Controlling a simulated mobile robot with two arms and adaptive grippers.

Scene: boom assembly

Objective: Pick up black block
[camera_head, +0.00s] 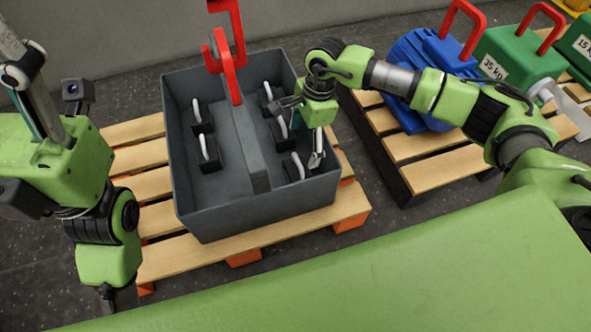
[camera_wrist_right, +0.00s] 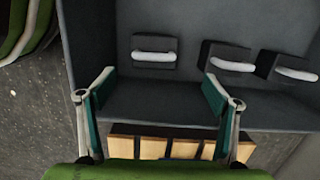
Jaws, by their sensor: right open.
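Several black blocks with white handles sit in a grey bin (camera_head: 190,215). On the left side are one block (camera_head: 202,123) and a nearer one (camera_head: 209,160). On the right side are a far block (camera_head: 271,103) and a near block (camera_head: 291,172); another between them is partly hidden by my right gripper (camera_head: 316,160). That gripper is open and empty over the bin's right side. In the right wrist view, its spread fingers (camera_wrist_right: 158,90) point toward a black block (camera_wrist_right: 154,47), apart from it. Two more blocks show to the right.
The bin stands on a wooden pallet (camera_head: 255,238); its walls and central divider (camera_head: 245,150) rise around the blocks. A red bracket (camera_head: 229,60) stands at the divider's far end. Another pallet (camera_head: 430,178) at right carries a blue weight (camera_head: 425,85) and a green one (camera_head: 515,60).

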